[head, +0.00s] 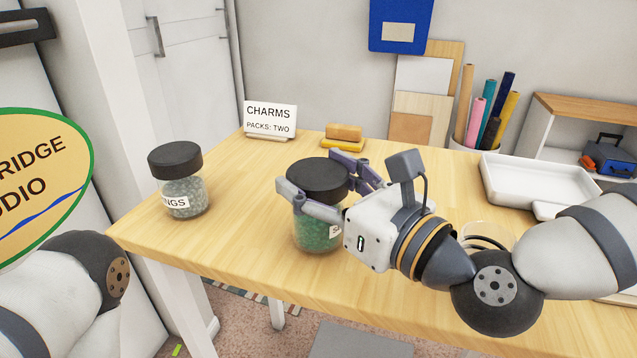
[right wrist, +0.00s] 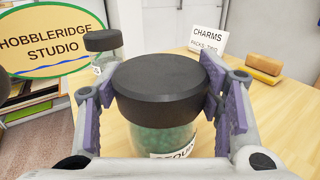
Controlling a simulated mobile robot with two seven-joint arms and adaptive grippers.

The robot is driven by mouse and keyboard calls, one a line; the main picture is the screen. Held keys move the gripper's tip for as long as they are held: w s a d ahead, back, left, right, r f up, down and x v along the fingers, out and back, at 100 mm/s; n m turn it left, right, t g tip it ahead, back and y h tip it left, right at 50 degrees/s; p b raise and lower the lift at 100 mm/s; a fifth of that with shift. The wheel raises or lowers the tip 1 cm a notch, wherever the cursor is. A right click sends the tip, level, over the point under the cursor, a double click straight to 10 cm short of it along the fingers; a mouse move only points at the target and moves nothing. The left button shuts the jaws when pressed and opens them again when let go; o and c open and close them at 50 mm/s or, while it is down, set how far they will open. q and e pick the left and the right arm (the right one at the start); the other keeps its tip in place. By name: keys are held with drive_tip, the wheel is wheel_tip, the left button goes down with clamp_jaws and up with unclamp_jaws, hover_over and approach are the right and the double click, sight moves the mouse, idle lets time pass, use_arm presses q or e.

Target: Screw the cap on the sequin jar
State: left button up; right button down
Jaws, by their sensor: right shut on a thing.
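The sequin jar (head: 314,235) is clear glass with green contents and stands upright on the table; its label is partly hidden by my right gripper. In the right wrist view the jar (right wrist: 150,137) shows part of its label. A wide black cap (head: 318,175) sits on top of the jar's mouth. My right gripper (head: 322,187) is shut on the cap, its purple-padded fingers on opposite sides of it. The cap also shows in the right wrist view (right wrist: 160,88). I cannot tell how tightly the cap is seated. My left gripper is not in view.
A second jar with a black lid (head: 182,193) stands to the left. A "CHARMS" card (head: 270,120) and yellow blocks (head: 343,138) stand behind. A white tray (head: 540,183) and a cup of coloured rolls (head: 483,130) are at right. The table's front left is clear.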

drive_tip(key=shift+f, duration=0.15)
drive_tip(key=shift+f, duration=0.2)
drive_tip(key=shift+c, duration=2.4)
unclamp_jaws()
drive_tip(key=shift+r, duration=0.1)
